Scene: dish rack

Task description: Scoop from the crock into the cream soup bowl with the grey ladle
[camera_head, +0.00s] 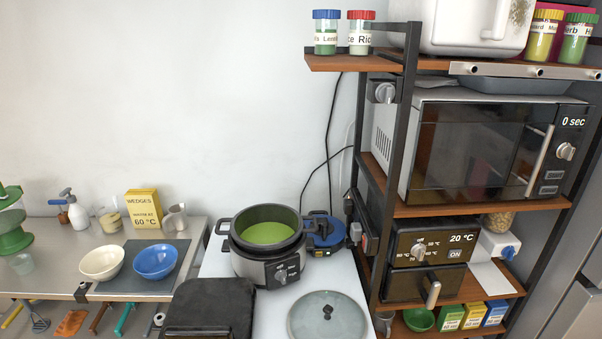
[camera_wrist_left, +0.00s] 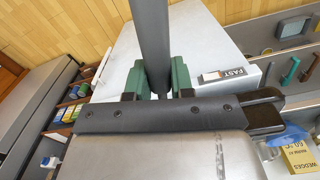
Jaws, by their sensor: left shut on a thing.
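The crock (camera_head: 283,266) is a round cooker with a black rim and a silver body, holding green soup (camera_head: 266,233). The cream soup bowl (camera_head: 102,263) stands upright on the counter at the left in the head view, and looks empty. In the left wrist view, my left gripper (camera_wrist_left: 157,82) has its green-padded fingers shut on a thick grey handle, which appears to be the grey ladle (camera_wrist_left: 152,35). The ladle's scoop end is out of view.
A blue bowl (camera_head: 155,262) stands right beside the cream bowl. A black flat-topped object (camera_head: 208,305) is in front of the crock, left of a glass lid (camera_head: 327,317). A shelf rack with a microwave (camera_head: 470,150) rises at the right. A yellow WEDGES box (camera_head: 144,209) stands behind the bowls.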

